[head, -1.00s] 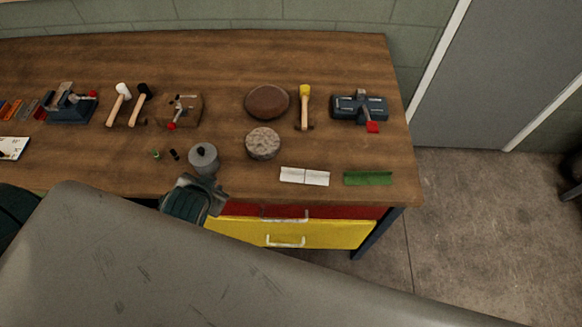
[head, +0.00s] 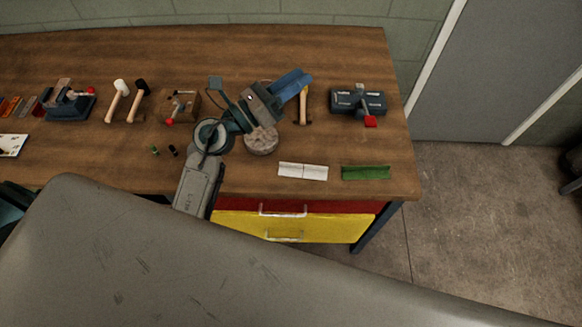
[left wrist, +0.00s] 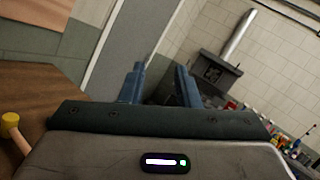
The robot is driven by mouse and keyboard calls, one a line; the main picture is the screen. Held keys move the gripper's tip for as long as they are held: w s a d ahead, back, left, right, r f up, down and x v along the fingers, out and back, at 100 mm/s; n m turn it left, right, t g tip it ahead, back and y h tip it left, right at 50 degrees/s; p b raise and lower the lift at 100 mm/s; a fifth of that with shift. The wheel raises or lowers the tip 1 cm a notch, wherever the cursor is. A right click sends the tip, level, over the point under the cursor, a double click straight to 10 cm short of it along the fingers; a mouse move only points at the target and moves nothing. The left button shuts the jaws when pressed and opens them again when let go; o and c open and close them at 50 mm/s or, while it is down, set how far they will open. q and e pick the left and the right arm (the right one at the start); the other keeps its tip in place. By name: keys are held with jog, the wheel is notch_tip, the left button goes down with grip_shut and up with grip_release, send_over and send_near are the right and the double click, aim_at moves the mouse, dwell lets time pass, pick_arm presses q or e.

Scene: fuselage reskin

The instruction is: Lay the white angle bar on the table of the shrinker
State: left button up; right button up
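The white angle bar (head: 302,171) lies near the front edge of the wooden bench, left of a green angle bar (head: 366,173). A blue device with a red knob (head: 358,103) stands at the bench's right end, and another (head: 68,103) stands far left. I cannot tell which is the shrinker. My left gripper (head: 303,78) is above the bench, behind the white bar and over the yellow-headed mallet, pointing right. In the left wrist view its two blue fingers (left wrist: 160,78) are apart with nothing between them. My right gripper is not in view.
A round, rough-topped block (head: 261,145) stands below my left gripper. Two mallets (head: 127,100) and a brown block with a red knob (head: 181,107) are further left. Red and yellow drawers (head: 290,226) sit under the bench top (head: 330,50). The back of the bench is clear.

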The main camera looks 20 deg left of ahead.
pick_arm(q)
jog(key=d+f+m+g, duration=0.3)
jog(key=f+m+g, duration=0.3)
jog(key=m, duration=0.1)
jog(key=m+g+y, duration=0.6)
jog(key=g+y, duration=0.3)
jog(key=y, duration=0.1)
send_near(291, 164)
jog(key=b+x, duration=0.3)
jog(key=b, duration=0.2)
jog(key=shift+w+a+f, duration=0.1)
jog(key=shift+w+f, duration=0.05)
jog(key=shift+f, duration=0.1)
jog(key=shift+h, duration=0.3)
jog(key=p+x, duration=0.3)
jog(key=x, duration=0.1)
jog(key=shift+d+f, duration=0.25)
jog(key=shift+f, duration=0.3)
grip_shut()
